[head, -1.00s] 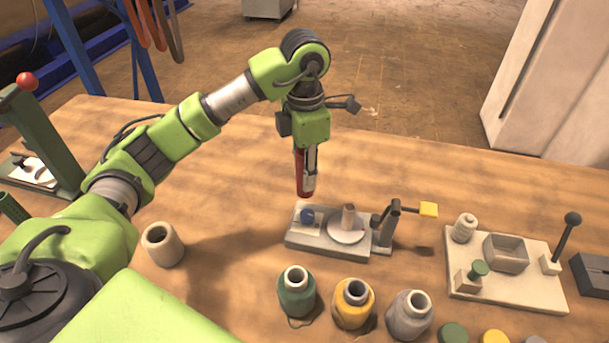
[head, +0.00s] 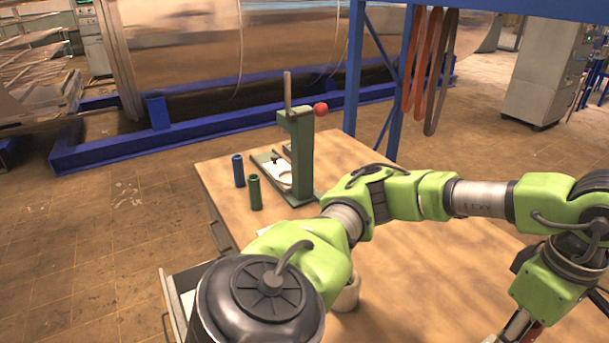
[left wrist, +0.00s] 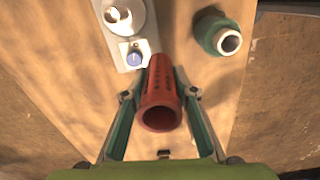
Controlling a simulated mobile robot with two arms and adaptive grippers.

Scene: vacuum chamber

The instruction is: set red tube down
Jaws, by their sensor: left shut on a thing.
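The red tube (left wrist: 160,98) stands between the two fingers of my left gripper (left wrist: 160,97) in the left wrist view, its open end facing the camera. The gripper is shut on it. In the head view my left gripper (head: 515,328) is at the lower right edge, pointing down, and only a sliver of the red tube (head: 534,333) shows there. The tube's far end lies over the table in the wrist view; I cannot tell whether it touches. My right gripper is in neither view.
A blue tube (head: 239,170) and a dark green tube (head: 254,192) stand beside a green press (head: 301,155). A beige cup (head: 348,293) is partly hidden. The table's middle is clear.

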